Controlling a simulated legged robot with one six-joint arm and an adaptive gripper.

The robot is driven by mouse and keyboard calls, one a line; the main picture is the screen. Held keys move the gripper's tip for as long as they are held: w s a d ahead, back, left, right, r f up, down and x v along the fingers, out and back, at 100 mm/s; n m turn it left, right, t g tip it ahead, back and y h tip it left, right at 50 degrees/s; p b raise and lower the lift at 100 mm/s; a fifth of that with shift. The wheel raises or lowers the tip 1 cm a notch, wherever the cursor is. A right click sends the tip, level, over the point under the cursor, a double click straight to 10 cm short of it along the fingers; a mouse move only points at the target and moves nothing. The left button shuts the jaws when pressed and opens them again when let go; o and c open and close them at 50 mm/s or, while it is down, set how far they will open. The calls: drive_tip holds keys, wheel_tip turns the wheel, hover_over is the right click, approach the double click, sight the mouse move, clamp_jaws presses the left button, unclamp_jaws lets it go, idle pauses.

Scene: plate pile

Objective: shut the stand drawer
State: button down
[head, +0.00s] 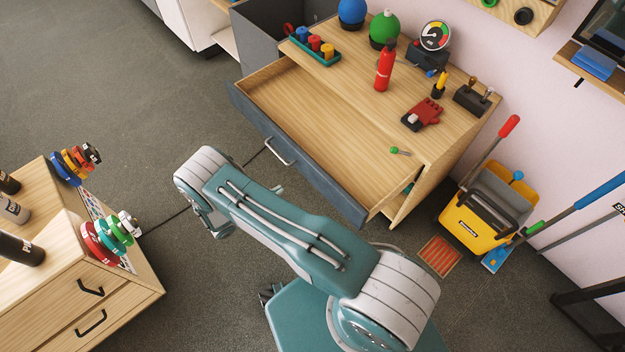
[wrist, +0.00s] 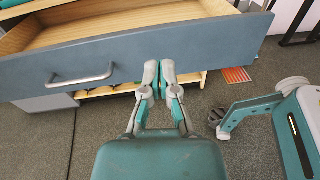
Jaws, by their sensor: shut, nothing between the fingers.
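The stand (head: 335,83) is a light wooden unit. Its wide drawer, with a blue-grey front (head: 300,165), is pulled far out. The drawer's inside is bare wood, and a metal bar handle (head: 277,152) sits on the front. In the wrist view the drawer front (wrist: 200,52) spans the top, with the handle (wrist: 82,75) to the left. My gripper (wrist: 159,68) is shut and empty, its fingertips at the lower edge of the drawer front, right of the handle. I cannot tell whether they touch it. In the head view my arm hides the gripper.
A wooden cabinet (head: 110,305) with plates and bottles stands at left. A yellow mop bucket (head: 487,215) stands right of the stand, near an orange floor grate (head: 439,256). A red extinguisher (head: 384,66) and other items stand on the stand. Dark floor lies clear at upper left.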

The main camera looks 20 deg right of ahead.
sight(318, 173)
wheel_tip(318, 173, down, 4)
drive_tip(key=s+n+t, duration=0.2)
drive_tip(key=x, duration=1.4)
drive_tip(key=shift+s+r, duration=0.1)
drive_tip(key=shift+r, duration=0.2)
